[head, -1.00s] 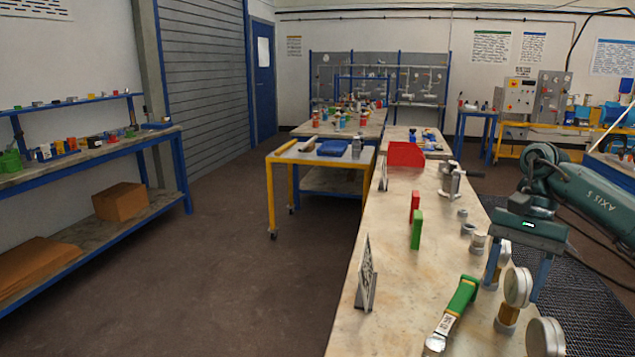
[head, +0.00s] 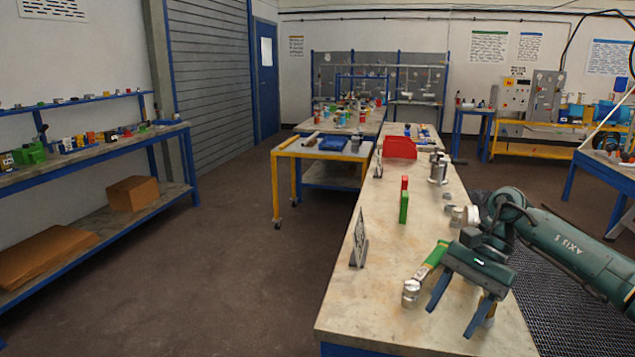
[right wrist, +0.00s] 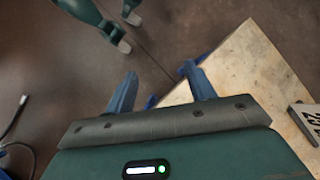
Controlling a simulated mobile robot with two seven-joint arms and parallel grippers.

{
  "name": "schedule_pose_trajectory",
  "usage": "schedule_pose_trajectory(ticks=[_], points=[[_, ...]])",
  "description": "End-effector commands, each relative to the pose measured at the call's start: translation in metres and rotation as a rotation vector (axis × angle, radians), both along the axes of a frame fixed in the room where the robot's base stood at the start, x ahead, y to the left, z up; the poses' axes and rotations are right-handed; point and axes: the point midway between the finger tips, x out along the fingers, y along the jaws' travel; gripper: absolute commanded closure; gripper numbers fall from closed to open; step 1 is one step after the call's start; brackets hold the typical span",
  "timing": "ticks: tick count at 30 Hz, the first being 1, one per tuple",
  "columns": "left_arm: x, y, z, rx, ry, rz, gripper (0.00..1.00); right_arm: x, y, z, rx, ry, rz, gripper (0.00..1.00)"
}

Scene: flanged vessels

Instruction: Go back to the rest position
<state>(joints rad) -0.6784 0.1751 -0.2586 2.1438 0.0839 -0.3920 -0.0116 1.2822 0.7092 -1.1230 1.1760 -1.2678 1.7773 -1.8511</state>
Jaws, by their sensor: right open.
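My right gripper (head: 456,314) is open and empty in the head view. Its blue fingers point down over the near right part of the long workbench (head: 345,315). In the right wrist view the open fingers (right wrist: 158,78) have nothing between them; one is over the floor and the other is by the bench corner (right wrist: 235,75). A green-handled tool (head: 432,260) lies on the bench just left of the gripper, apart from it. A metal fitting (head: 411,293) is at the tool's near end. My left gripper is not in the head view.
A green block (head: 404,207) and a red block (head: 404,184) stand mid-bench. A sign stand (head: 359,240) is at the left edge. A metal vessel (head: 438,170) and a red bin (head: 400,148) are farther back. Pale fittings (head: 465,215) sit beside my right arm. The floor at left is clear.

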Motion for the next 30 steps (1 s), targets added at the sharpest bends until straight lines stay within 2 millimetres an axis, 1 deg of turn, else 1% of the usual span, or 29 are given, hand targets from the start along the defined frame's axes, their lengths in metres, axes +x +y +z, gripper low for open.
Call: schedule_pose_trajectory(ticks=[1, 2, 3, 5, 6, 8, 9, 11, 12, 14, 15, 17, 18, 20, 21, 22, 23, 24, 25, 26, 27, 29, 30], points=[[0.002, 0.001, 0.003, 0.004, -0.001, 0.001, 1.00, -0.006, 0.026, -0.012, 0.066, 0.036, -0.033, 0.46], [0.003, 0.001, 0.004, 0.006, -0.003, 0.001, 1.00, -0.009, 0.041, -0.018, 0.108, 0.059, -0.061, 0.46], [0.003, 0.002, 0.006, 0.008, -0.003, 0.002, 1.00, -0.015, 0.064, -0.024, 0.172, 0.097, -0.105, 0.46], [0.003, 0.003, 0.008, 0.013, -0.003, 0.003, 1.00, -0.025, 0.098, -0.032, 0.275, 0.175, -0.186, 0.46], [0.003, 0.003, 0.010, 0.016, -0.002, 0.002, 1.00, -0.032, 0.121, -0.035, 0.351, 0.242, -0.248, 0.46], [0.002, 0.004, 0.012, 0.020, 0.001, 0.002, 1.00, -0.044, 0.155, -0.035, 0.468, 0.364, -0.355, 0.46], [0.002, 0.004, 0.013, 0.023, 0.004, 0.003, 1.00, -0.051, 0.174, -0.033, 0.544, 0.459, -0.433, 0.46], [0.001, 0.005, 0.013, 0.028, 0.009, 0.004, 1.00, -0.059, 0.197, -0.027, 0.652, 0.618, -0.557, 0.46], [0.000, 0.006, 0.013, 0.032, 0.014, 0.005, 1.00, -0.063, 0.209, -0.023, 0.718, 0.737, -0.640, 0.46], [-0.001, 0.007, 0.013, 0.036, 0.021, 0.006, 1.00, -0.067, 0.221, -0.016, 0.810, 0.925, -0.770, 0.46], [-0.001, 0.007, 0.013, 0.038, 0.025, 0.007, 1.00, -0.068, 0.226, -0.013, 0.866, 1.058, -0.855, 0.46], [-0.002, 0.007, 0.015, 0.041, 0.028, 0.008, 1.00, -0.067, 0.227, -0.011, 0.941, 1.271, -0.986, 0.46], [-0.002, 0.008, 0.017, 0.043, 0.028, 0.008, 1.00, -0.067, 0.225, -0.011, 0.986, 1.421, -1.073, 0.46], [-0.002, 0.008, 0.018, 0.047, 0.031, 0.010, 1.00, -0.065, 0.217, -0.016, 1.044, 1.653, -1.199, 0.46], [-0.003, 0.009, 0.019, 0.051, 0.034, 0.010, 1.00, -0.065, 0.210, -0.022, 1.077, 1.813, -1.283, 0.46], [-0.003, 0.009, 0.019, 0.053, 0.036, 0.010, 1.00, -0.066, 0.203, -0.029, 1.099, 1.937, -1.345, 0.46], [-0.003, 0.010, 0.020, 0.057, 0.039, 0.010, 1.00, -0.067, 0.196, -0.036, 1.121, 2.062, -1.402, 0.46], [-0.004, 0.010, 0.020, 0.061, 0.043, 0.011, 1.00, -0.070, 0.185, -0.048, 1.145, 2.231, -1.481, 0.46], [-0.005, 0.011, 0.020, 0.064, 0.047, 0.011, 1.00, -0.074, 0.177, -0.058, 1.162, 2.360, -1.534, 0.46], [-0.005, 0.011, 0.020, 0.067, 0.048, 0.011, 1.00, -0.079, 0.168, -0.069, -1.146, -2.431, 1.550, 0.46], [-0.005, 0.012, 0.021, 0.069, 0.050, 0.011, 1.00, -0.087, 0.156, -0.085, -1.038, -2.324, 1.439, 0.46], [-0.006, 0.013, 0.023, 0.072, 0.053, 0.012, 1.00, -0.105, 0.138, -0.109, -0.896, -2.162, 1.282, 0.46], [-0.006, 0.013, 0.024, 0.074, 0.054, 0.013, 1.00, -0.119, 0.127, -0.125, -0.815, -2.055, 1.187, 0.46]])
